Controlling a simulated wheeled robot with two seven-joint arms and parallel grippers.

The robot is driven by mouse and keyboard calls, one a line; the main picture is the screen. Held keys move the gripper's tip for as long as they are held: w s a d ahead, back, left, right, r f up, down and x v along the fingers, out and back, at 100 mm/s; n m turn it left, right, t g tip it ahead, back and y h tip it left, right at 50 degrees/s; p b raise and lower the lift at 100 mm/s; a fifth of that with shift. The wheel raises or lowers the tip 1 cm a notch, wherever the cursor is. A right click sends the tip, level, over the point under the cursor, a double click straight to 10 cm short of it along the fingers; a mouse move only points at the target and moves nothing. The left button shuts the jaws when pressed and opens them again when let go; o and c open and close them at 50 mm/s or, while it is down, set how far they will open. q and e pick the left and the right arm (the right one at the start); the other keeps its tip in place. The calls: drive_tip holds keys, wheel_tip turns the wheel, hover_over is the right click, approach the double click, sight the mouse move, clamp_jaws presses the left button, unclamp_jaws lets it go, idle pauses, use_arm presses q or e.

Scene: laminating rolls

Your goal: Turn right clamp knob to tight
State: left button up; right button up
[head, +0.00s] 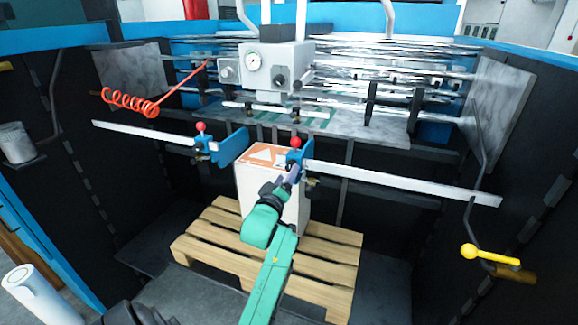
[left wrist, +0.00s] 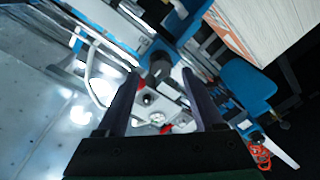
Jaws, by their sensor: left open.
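The right clamp (head: 295,157) is a blue block with a red ball on top, on a pale horizontal rail in the head view. My left gripper (head: 292,174) reaches up to this clamp from below. In the left wrist view its two dark fingers (left wrist: 160,78) are apart. A dark round knob (left wrist: 157,66) shows between the fingertips; whether they touch it I cannot tell. The gripper hides part of the clamp in the head view, and the knob's turn position is not readable. My right gripper is not in view.
A similar left clamp (head: 201,145) with a red ball sits on the left rail. A paper stack (head: 297,212) stands on a wooden pallet (head: 205,250) below. A grey unit with a gauge (head: 253,63) is behind.

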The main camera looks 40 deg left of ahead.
sight(289, 169)
use_arm(q)
drive_tip(key=x, duration=0.2)
drive_tip(key=shift+w+a+r, duration=0.1)
drive_tip(key=shift+w, duration=0.25)
drive_tip(key=shift+w+a, duration=0.2)
drive_tip(key=shift+a, duration=0.05)
drive_tip(key=shift+d, duration=0.15)
clamp_jaws()
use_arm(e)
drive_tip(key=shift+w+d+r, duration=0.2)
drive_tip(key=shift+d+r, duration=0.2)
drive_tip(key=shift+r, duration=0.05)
